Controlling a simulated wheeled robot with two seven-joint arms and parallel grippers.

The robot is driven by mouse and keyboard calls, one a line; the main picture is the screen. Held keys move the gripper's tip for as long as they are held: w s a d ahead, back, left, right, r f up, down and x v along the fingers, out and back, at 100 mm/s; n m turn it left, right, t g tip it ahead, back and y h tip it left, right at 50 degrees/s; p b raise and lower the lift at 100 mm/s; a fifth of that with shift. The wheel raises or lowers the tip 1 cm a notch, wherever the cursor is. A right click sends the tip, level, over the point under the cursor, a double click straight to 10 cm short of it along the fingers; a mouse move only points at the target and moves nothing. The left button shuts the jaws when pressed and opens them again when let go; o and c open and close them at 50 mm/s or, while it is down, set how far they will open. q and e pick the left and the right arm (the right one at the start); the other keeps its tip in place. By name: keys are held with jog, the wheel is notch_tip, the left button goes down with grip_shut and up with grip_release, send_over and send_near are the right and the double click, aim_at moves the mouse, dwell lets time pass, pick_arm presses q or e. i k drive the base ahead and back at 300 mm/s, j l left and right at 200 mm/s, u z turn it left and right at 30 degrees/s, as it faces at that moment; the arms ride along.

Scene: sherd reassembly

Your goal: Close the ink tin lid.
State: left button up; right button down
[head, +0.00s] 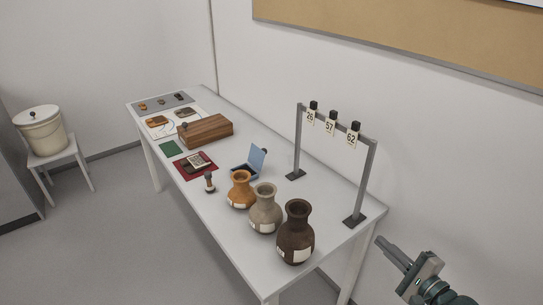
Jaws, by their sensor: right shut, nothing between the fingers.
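The ink tin (243,172) is a small dark blue box on the white table, behind the orange jar. Its lighter blue lid (257,158) stands raised at the tin's right side, so the tin is open. A small dark knob shows by the lid's edge. My right gripper (382,242) is shut and empty at the lower right, beyond the table's right edge and well apart from the tin. My left gripper is not in view.
Orange (241,192), grey (265,212) and dark brown (296,238) jars stand in front of the tin. A grey rack (369,180) with numbered tags stands to their right. A stamp (209,183), red mat (184,172) and wooden box (205,131) lie left and behind.

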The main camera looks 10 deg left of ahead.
aim_at(256, 157)
jog(key=i+j, duration=0.35)
jog(key=j, duration=0.2)
jog(key=i+j, duration=0.35)
jog(key=j, duration=0.15)
jog(key=i+j, duration=0.35)
jog(key=j, duration=0.2)
